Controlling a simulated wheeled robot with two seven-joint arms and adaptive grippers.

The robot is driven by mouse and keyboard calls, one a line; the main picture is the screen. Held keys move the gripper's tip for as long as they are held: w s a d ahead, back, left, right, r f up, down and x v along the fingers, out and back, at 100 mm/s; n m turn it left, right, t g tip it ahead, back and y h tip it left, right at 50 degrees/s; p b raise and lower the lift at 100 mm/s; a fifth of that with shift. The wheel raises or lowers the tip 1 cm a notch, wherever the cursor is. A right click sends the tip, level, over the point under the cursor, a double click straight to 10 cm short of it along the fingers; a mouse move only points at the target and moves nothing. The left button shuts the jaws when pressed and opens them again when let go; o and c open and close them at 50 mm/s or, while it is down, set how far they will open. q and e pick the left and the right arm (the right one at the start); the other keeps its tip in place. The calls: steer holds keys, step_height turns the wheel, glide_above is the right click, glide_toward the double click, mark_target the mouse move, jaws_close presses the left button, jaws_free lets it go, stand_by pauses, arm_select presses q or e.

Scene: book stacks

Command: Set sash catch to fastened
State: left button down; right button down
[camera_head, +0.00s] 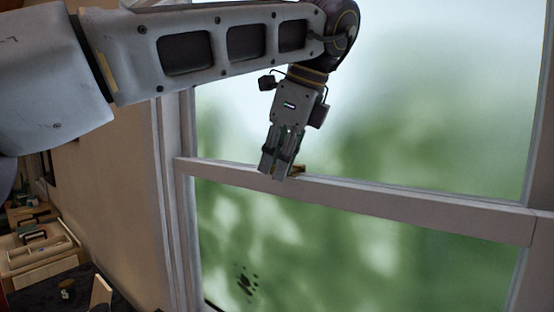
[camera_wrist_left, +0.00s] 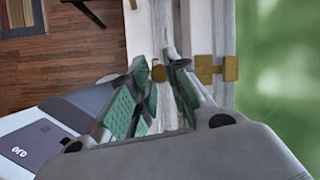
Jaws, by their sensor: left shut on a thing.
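The brass sash catch (camera_head: 299,169) sits on the window's horizontal meeting rail (camera_head: 400,200), partly hidden behind my left gripper (camera_head: 273,173). The exact contact is partly hidden by the fingers. My right gripper is in neither view.
Window glass (camera_head: 370,90) lies above and below the rail, and the white frame's side post (camera_head: 184,230) stands to the left. A wooden tray (camera_head: 40,250) with small items is at lower left. Wooden floor (camera_wrist_left: 85,60) shows below in the wrist view.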

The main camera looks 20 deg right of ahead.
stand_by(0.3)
arm_select(q)
steer(key=c, duration=1.6)
jaws_free()
steer(key=shift+s+d, duration=0.1)
steer(key=shift+m, duration=0.3)
